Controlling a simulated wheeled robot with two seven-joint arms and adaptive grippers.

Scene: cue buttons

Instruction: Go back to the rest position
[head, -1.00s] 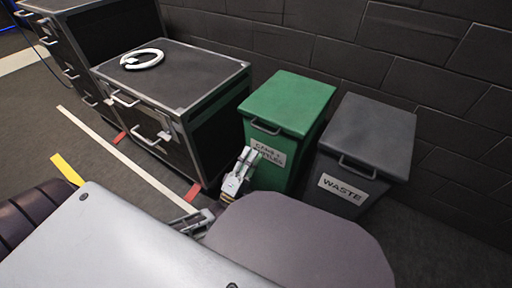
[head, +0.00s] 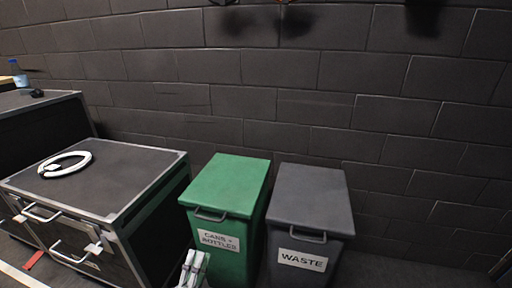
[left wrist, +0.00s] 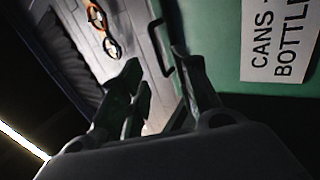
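My left gripper (head: 193,268) shows at the bottom edge of the head view, in front of the green bin (head: 228,183). Most of its arm is out of the picture. In the left wrist view its two fingers (left wrist: 156,64) stand apart with nothing between them. The green bin's front and its "CANS + BOTTLES" label (left wrist: 276,40) are close by in that view. My right gripper is in neither view.
A dark grey "WASTE" bin (head: 310,197) stands right of the green bin. A black case (head: 125,178) with a white ring (head: 67,164) on top stands at left. A bottle (head: 19,74) is on the case behind. A dark block wall (head: 330,80) closes the back.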

